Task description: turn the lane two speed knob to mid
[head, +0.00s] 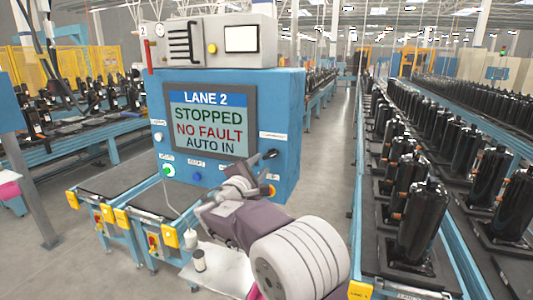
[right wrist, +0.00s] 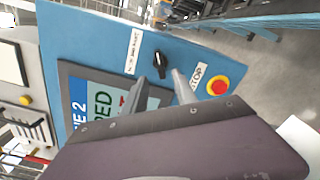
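The lane two speed knob is a small black knob (right wrist: 160,60) on the blue control box, beside a white label, in the right wrist view. In the head view a dark shape (head: 270,154) below the label appears to be this knob, close to my gripper. My right gripper (right wrist: 171,84) is open, its two grey fingers apart and pointing toward the knob. The knob lies just beyond the fingertips, and I see nothing between them. In the head view my right gripper (head: 255,167) is in front of the panel's lower right. My left gripper is not in view.
A red stop button (right wrist: 218,87) on a yellow base sits close beside the right fingers. The screen (head: 210,120) reads LANE 2, STOPPED, NO FAULT, AUTO IN. A green-ringed button (head: 168,170) and a blue button (head: 197,177) are below it. Black compressors (head: 425,220) line the right conveyor.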

